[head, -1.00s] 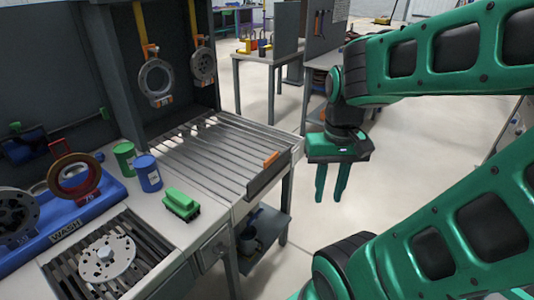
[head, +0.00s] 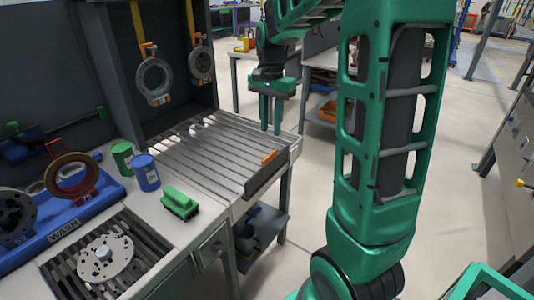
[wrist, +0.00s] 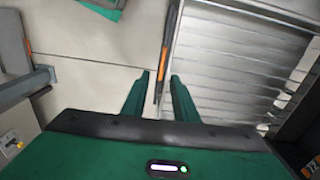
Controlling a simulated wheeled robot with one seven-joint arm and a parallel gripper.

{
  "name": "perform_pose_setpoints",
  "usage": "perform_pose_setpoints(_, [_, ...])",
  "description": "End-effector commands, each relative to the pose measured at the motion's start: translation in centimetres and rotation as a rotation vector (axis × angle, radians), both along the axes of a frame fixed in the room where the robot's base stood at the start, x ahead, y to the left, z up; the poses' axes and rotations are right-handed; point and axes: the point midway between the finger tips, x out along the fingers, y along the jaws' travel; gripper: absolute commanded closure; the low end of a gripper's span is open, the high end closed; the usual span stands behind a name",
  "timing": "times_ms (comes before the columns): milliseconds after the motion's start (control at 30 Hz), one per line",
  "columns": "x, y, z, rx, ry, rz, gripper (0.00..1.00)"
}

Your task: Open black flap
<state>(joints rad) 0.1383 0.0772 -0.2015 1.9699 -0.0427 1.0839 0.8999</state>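The black flap (head: 262,178) stands along the right front edge of the slatted table, with an orange grip (head: 270,158) on its upper edge. In the wrist view the flap (wrist: 171,50) shows as a thin dark strip seen nearly edge-on, with its orange grip (wrist: 163,72) by my fingertips. My gripper (head: 271,128) points down above the flap and appears just above the orange grip. In the wrist view my gripper (wrist: 161,78) is open, with the flap's edge lined up between its two green fingers. I see no contact.
The slatted table (head: 190,150) is bare. Ring-shaped parts (head: 153,78) hang on yellow hooks behind it. A green brush (head: 180,203), a blue can (head: 146,173) and a green can (head: 123,158) stand on the left counter. Open floor (head: 310,190) lies to the right.

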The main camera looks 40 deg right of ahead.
Motion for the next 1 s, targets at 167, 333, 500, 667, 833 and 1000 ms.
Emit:
perform_pose_setpoints(167, [0.8, -0.1, -0.9, 0.001, 0.001, -0.021, 0.73])
perform_pose_setpoints(333, [0.7, -0.1, -3.3, 0.001, 0.005, -0.022, 0.73])
perform_pose_setpoints(500, [0.7, -0.1, -6.4, 0.001, 0.004, -0.022, 0.73])
perform_pose_setpoints(667, [0.7, -0.1, -8.8, 0.0, 0.003, -0.022, 0.73])
perform_pose_setpoints(833, [0.7, -0.2, -10.4, 0.001, 0.001, -0.022, 0.73])
perform_pose_setpoints(1000, [0.7, -0.2, -10.9, 0.0, 0.0, -0.022, 0.73])
